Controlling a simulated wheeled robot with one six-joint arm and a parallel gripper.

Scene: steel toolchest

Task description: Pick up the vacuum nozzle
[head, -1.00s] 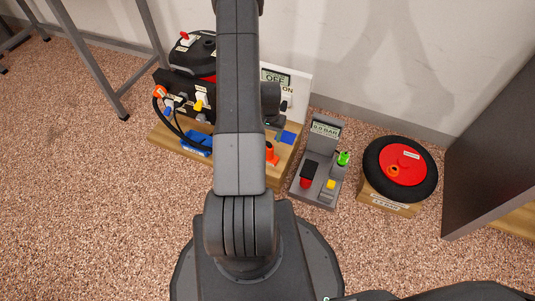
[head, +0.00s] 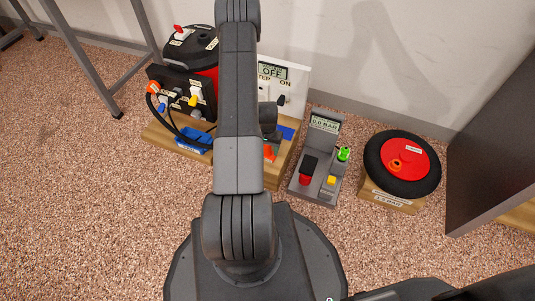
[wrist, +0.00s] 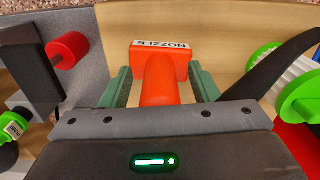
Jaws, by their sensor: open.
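The vacuum nozzle is an orange piece (wrist: 158,88) with a flat end labelled NOZZLE, over the wooden base in the wrist view. In the head view its orange part (head: 269,154) shows just right of my arm, at the front of the wooden base. My gripper (wrist: 161,82) has its two green fingers apart, one on each side of the nozzle. It is open, and a narrow gap seems to show on each side. The nozzle's near end is hidden behind the gripper body. In the head view my arm hides most of the gripper.
The wooden base (head: 161,141) carries a black and red vacuum (head: 203,54), a blue tray (head: 190,142) and a white OFF/ON panel (head: 295,90). A grey gauge stand (head: 322,140) and a black wheel (head: 375,168) stand to the right. The carpet in front is clear.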

